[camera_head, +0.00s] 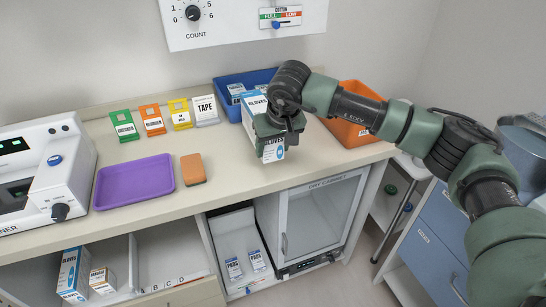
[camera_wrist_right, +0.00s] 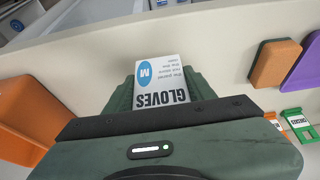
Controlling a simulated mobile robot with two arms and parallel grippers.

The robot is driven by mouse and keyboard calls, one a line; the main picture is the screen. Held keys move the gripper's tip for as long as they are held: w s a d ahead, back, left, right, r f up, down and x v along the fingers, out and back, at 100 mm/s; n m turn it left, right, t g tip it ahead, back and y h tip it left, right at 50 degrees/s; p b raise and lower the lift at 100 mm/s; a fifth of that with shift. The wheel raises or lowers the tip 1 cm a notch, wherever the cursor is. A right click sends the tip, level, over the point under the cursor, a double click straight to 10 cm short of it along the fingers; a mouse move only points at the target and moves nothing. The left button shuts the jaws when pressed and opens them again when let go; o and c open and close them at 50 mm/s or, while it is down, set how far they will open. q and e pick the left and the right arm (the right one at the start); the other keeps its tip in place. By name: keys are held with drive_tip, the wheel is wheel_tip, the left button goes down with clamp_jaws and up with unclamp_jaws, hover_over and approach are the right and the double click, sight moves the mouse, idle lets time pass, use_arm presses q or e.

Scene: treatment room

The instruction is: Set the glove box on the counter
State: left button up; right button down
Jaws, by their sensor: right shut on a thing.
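The glove box (camera_head: 272,152) is white and blue with "GLOVES" lettering. My right gripper (camera_head: 280,128) is shut on it and holds it above the beige counter (camera_head: 235,172), near the front edge and left of the orange bin. In the right wrist view, the box's labelled white face (camera_wrist_right: 162,82) shows between the fingers of my right gripper (camera_wrist_right: 160,95). Its middle is hidden by the gripper in the head view. I cannot tell whether its underside touches the counter. My left gripper is in neither view.
A blue bin (camera_head: 228,82) stands behind the box and an orange bin (camera_head: 345,133) to its right. A brown sponge (camera_head: 193,169), a purple tray (camera_head: 134,181) and a white machine (camera_head: 62,165) are to the left. Counter between sponge and box is clear.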

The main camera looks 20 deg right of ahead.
sight(274, 156)
wheel_tip(274, 156, down, 4)
drive_tip(key=shift+p, duration=0.3)
drive_tip(key=shift+f, duration=0.2)
drive_tip(key=c, duration=0.5)
unclamp_jaws()
drive_tip(key=shift+r, duration=0.15)
drive_tip(key=b+v, duration=0.2)
drive_tip(key=v, duration=1)
